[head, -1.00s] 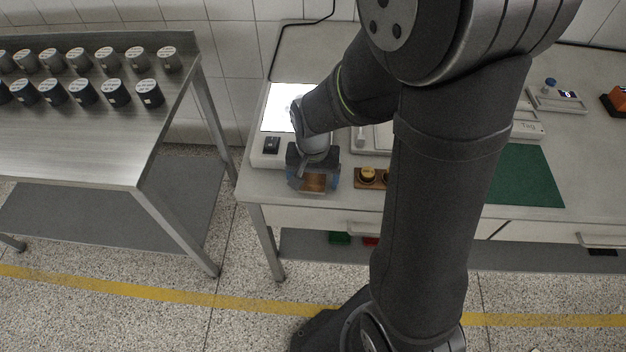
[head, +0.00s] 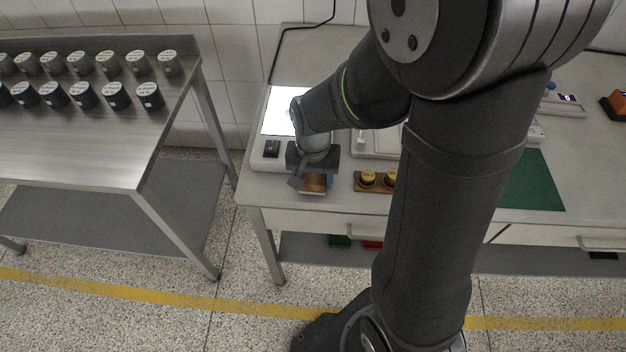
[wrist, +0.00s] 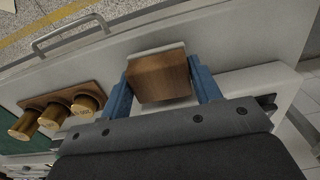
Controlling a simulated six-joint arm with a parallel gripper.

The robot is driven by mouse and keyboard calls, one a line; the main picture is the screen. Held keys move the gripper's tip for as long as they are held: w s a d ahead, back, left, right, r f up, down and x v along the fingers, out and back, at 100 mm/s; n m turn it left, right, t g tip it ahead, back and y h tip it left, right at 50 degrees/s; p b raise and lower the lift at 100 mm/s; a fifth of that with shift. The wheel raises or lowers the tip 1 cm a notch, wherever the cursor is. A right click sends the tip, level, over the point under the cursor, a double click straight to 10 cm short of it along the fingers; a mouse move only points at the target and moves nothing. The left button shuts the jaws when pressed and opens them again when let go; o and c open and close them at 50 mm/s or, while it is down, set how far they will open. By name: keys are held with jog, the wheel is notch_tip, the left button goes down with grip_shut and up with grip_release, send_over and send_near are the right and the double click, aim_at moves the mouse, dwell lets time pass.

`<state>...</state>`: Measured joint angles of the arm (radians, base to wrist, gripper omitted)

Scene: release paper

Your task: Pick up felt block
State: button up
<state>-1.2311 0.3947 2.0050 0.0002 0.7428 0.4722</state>
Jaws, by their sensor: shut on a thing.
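The felt block shows in the wrist view as a brown wooden block (wrist: 160,78) with a pale layer along its far edge. My gripper (wrist: 160,88) has its two blue fingers on either side of the block and is shut on it. In the head view the block (head: 313,182) shows as a brown patch below my gripper (head: 315,180), near the front left corner of the bench. The wrist housing hides part of it. I cannot tell from these views whether the block touches the bench top.
A wooden holder (head: 360,187) with brass-coloured weights (head: 368,178) stands just right of my gripper. A lit white panel (head: 279,110) with a switch box lies behind. A green mat (head: 532,182) lies to the right. A steel table (head: 90,150) with several labelled dark pots stands left.

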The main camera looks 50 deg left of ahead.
aim_at(315, 177)
jog(key=r, duration=0.3)
jog(key=shift+w+d, duration=0.1)
jog(key=shift+w, duration=0.1)
jog(key=w+d+r, duration=0.6)
jog(key=d, duration=0.3)
jog(key=shift+w+r, duration=0.25)
jog(key=shift+w, duration=0.05)
